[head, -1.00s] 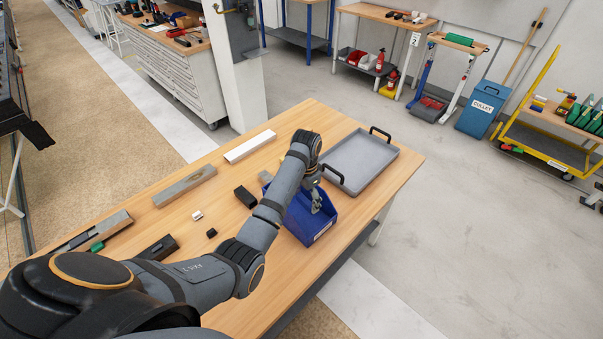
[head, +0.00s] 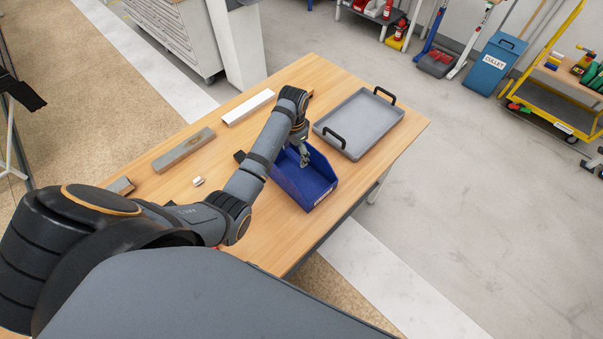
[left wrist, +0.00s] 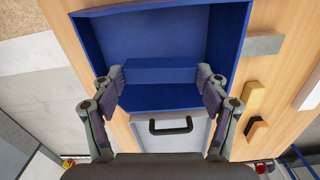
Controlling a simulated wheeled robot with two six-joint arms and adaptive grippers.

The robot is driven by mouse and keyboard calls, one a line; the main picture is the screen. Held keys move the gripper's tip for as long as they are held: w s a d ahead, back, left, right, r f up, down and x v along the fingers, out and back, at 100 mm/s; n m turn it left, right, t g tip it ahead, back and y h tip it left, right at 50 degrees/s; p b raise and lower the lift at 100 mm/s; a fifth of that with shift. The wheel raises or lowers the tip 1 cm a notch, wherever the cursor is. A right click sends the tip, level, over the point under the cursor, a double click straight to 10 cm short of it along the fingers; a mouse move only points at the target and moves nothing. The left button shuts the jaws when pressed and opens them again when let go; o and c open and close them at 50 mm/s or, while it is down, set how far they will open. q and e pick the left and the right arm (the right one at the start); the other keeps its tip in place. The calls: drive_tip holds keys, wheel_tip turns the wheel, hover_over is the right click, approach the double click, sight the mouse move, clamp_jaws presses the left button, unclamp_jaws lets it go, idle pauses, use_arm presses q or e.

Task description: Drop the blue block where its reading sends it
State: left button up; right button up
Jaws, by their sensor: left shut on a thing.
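The blue block (left wrist: 160,70) is a plain bar held across between the fingertips of my left gripper (left wrist: 160,84), seen in the left wrist view. My left gripper (head: 304,158) is shut on it, over the open blue bin (head: 318,194). The bin's wall also shows in the left wrist view (left wrist: 228,45). In the head view the block is mostly hidden by the gripper and blends with the bin. I cannot tell its height above the bin floor. No reading is legible. My right gripper is not in view.
A grey tray (head: 362,120) with black handles lies beside the bin. A white bar (head: 248,107), a grey bar (head: 184,149) and a small white piece (head: 198,182) lie on the wooden table (head: 300,85). A blue cullet bin (head: 497,62) stands on the floor beyond.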

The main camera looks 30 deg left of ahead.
use_arm(q)
drive_tip(key=shift+s+d, duration=0.1)
drive_tip(key=shift+s, duration=0.05)
drive_tip(key=o, duration=1.2)
drive_tip(key=shift+f, duration=0.1)
wheel_tip(320, 180, up, 8)
drive_tip(key=shift+f, duration=0.15)
drive_tip(key=shift+f, duration=0.15)
